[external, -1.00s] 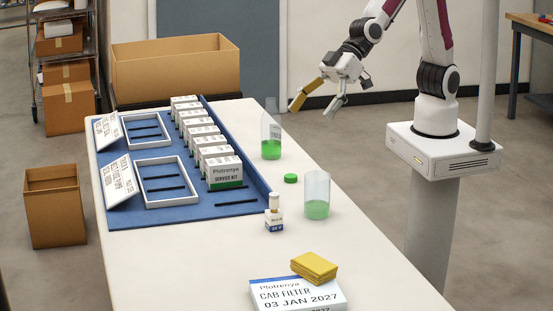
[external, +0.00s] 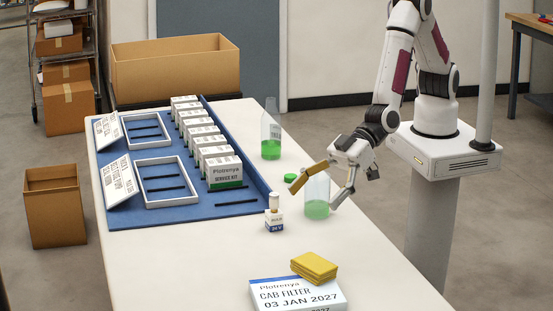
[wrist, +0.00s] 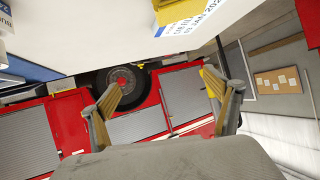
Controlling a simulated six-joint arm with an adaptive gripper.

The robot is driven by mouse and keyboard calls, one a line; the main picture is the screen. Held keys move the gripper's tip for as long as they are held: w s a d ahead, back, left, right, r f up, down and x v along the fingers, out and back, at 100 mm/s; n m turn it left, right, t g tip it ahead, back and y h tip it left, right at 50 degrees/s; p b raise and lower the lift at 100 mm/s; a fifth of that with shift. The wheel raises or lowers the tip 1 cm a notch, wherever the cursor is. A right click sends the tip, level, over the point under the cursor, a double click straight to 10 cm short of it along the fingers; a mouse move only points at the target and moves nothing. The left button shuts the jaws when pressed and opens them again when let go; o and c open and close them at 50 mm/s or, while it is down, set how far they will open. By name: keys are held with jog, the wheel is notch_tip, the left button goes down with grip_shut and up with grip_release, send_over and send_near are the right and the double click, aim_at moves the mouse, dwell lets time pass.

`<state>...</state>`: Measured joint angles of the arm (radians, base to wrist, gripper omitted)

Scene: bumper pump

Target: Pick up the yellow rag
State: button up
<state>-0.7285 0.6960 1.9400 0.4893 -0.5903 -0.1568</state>
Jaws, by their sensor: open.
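The yellow rag (external: 314,267) is folded and lies on the white cab filter box (external: 285,293) at the near end of the table. In the wrist view, part of the rag (wrist: 170,10) shows at the top edge on the same box (wrist: 195,28). My gripper (external: 313,190) is open and empty. In the external view it overlaps the clear container of green liquid, behind the rag and above the table's right side. In the wrist view my two fingers (wrist: 165,92) are spread wide with nothing between them.
A clear container (external: 317,208) with green liquid, a green cap (external: 291,178), a clear bottle (external: 271,140) and a small white bottle (external: 275,221) stand near my gripper. A blue mat (external: 240,222) with several white boxes lies to the left. The table in front of the small bottle is clear.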

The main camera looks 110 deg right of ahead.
jog(key=t, duration=0.1)
send_near(316, 262)
jog(key=w, duration=0.3)
jog(key=shift+w+f+n, duration=0.25)
jog(key=shift+n, duration=0.15)
jog(key=shift+s+a+f, duration=0.2)
jog(key=shift+s+f, duration=0.05)
jog(key=shift+f, duration=0.35)
jog(key=shift+w, duration=0.1)
jog(key=shift+x, duration=1.2)
jog(key=shift+w+a, duration=0.1)
jog(key=shift+a+x, duration=0.15)
jog(key=shift+x, duration=1.1)
jog(key=shift+a+x, duration=0.1)
jog(key=shift+x, duration=1.15)
jog(key=c, duration=1.2)
